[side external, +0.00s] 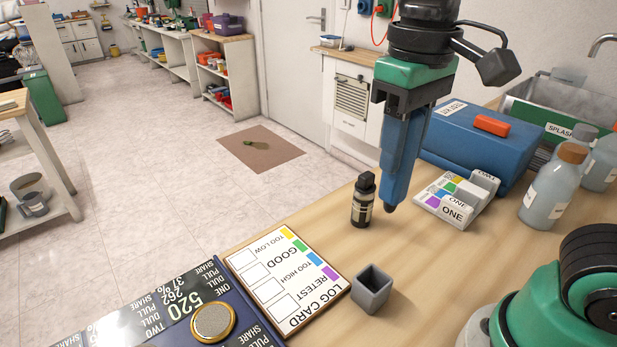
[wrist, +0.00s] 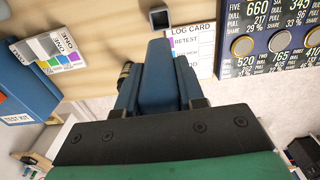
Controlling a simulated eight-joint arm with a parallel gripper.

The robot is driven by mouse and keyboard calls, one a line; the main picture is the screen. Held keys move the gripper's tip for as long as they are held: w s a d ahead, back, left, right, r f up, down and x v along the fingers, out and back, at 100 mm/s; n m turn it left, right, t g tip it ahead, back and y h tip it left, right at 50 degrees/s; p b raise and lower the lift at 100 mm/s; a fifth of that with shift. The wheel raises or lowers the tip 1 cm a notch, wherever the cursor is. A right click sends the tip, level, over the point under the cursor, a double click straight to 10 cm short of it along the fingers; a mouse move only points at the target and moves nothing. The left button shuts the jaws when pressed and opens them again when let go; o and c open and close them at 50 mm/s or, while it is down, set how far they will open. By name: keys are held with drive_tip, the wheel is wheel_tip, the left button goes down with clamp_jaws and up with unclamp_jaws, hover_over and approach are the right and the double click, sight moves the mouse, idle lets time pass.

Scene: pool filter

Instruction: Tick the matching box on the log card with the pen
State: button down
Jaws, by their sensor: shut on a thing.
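My gripper (side external: 393,195) is upright above the wooden bench, clear of the log card, and shut on a blue thing with a dark tip, which looks like the pen (side external: 391,208). Its blue fingers hide most of it, and the wrist view does not separate it clearly from them. The white log card (side external: 318,302) lies left of my gripper in the side view. Its rows read TOO LOW, GOOD, TOO HIGH and RETEST, with yellow, green, blue and purple marks. The visible boxes look empty. In the wrist view, part of the card (wrist: 190,32) shows beyond the fingers.
A small grey square cup (side external: 371,288) stands beside the card. A dark vial (side external: 362,202) stands close to the gripper's left. A white colour block (side external: 455,199), blue test kit (side external: 470,140) and bottles (side external: 553,188) are at right. A dark numbered board (side external: 170,312) adjoins the card.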

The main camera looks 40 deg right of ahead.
wheel_tip(320, 180, up, 2)
drive_tip(key=shift+w+a+r, duration=0.1)
drive_tip(key=shift+w+r, duration=0.1)
drive_tip(key=shift+w, duration=0.1)
drive_tip(key=w+a+f, duration=0.3)
drive_tip(key=w+a, duration=0.2)
drive_tip(key=w, duration=0.5)
drive_tip(key=shift+w+a+f, duration=0.95)
drive_tip(key=shift+w+f, duration=0.3)
drive_tip(key=shift+f, duration=1.3)
drive_tip(key=shift+w+a+f, duration=0.95)
drive_tip(key=shift+w+f, duration=0.25)
drive_tip(key=shift+f, duration=1.35)
drive_tip(key=shift+w+a+f, duration=0.95)
drive_tip(key=shift+w+f, duration=0.3)
drive_tip(key=shift+f, duration=1.3)
drive_tip(key=shift+f, duration=0.65)
wheel_tip(320, 180, up, 7)
